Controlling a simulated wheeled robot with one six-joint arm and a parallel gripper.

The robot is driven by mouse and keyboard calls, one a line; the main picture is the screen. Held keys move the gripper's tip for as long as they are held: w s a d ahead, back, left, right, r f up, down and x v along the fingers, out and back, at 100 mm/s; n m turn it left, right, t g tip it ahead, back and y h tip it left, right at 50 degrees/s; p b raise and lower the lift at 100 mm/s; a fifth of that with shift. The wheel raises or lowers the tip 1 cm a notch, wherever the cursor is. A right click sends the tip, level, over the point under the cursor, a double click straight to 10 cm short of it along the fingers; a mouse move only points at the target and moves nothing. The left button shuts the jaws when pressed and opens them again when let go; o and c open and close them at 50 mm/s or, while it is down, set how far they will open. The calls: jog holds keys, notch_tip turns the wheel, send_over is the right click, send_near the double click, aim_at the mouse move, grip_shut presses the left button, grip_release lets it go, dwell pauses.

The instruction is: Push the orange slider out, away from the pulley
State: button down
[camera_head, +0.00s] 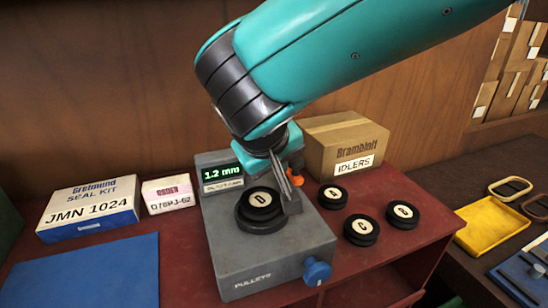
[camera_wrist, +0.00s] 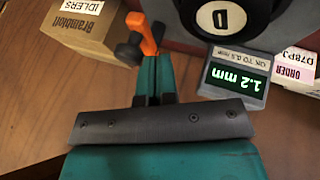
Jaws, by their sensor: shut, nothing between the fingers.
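The orange slider (camera_head: 296,176) sits on the grey gauge block, right of the display and behind the pulley; my gripper partly hides it. In the wrist view the orange slider (camera_wrist: 146,34) shows just beyond the finger ends. The black pulley marked D (camera_head: 261,199) sits on top of the gauge; its face also shows in the wrist view (camera_wrist: 221,17). My gripper (camera_head: 286,188) is shut and empty, pointing down between the pulley and the slider. In the wrist view my gripper (camera_wrist: 153,75) seems close to the slider; contact cannot be told.
The gauge (camera_head: 270,265) has a blue knob (camera_head: 317,271) in front and a display (camera_head: 221,173) reading 1.2 mm. An idlers box (camera_head: 345,140) stands behind; a seal kit box (camera_head: 90,208) is left.

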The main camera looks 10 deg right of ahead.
jog(key=a, duration=0.1)
jog(key=s+a+r, duration=0.1)
jog(key=a, duration=0.1)
jog(key=shift+s+a+r, duration=0.1)
jog(key=shift+s+r, duration=0.1)
jog(key=shift+s, duration=0.15)
jog(key=b+v, duration=0.1)
jog(key=v, duration=0.7)
jog(key=shift+r, duration=0.35)
jog(key=s+d+f+n+g+y+b, duration=0.35)
jog(key=s+d+f+b, duration=0.25)
jog(key=d+f, duration=0.65)
jog(key=s+f+g+y+b, duration=0.1)
jog(key=s+f+g+y, duration=0.1)
jog(key=s, duration=0.6)
jog(key=shift+s+d+f+g+y, duration=0.25)
jog(key=shift+s+d+g+y, duration=0.15)
jog(key=shift+y, duration=0.45)
